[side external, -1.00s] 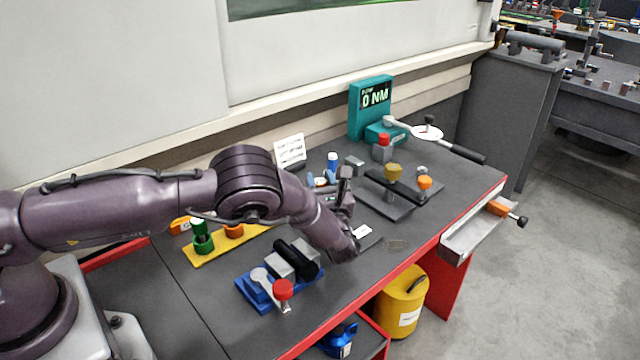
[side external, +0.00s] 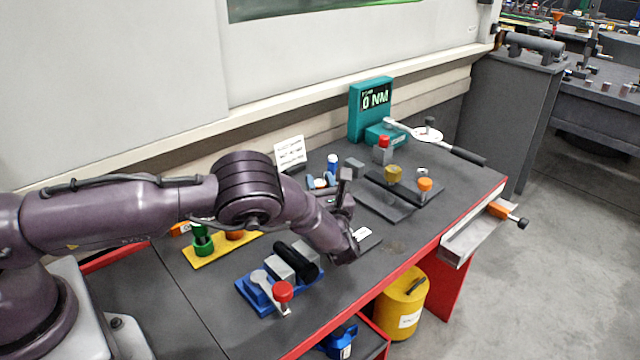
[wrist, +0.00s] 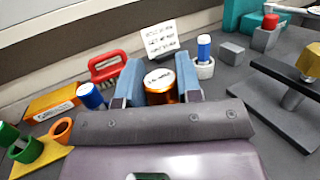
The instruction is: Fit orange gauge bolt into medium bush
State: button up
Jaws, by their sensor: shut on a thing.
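My gripper (wrist: 159,84) has two blue fingers, shut on the orange gauge bolt (wrist: 161,88), which shows a pale round top and an orange side. In the side external view my gripper (side external: 321,182) is behind my wrist, near the back of the bench, and the bolt is mostly hidden. An orange ring, apparently the medium bush (wrist: 61,129), sits on a yellow plate (wrist: 40,160) at lower left in the wrist view, apart from my gripper. It also shows partly behind my arm in the side external view (side external: 236,235). A green piece (wrist: 27,148) stands on the same plate.
A blue-and-white bolt stands in a white ring (wrist: 205,70) right of my fingers. Another blue bolt (wrist: 91,95), a red-handled brush (wrist: 109,66) and an orange box (wrist: 54,103) are at left. A sign (wrist: 160,37) stands behind. A blue fixture (side external: 262,290) is nearer the front edge.

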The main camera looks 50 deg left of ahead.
jog(key=shift+f, duration=1.7)
jog(key=o, duration=1.1)
jog(key=shift+f, duration=0.1)
jog(key=shift+r, duration=0.4)
notch_tip(320, 180, up, 3)
jog(key=shift+f, duration=0.1)
jog(key=s+r, duration=0.3)
jog(key=s, duration=0.1)
jog(key=s+d+r, duration=0.1)
jog(key=s+r, duration=0.2)
jog(key=s, duration=0.2)
jog(key=s+r, duration=0.3)
jog(key=s, duration=0.2)
jog(key=shift+d+r, duration=0.15)
jog(key=shift+r, duration=0.15)
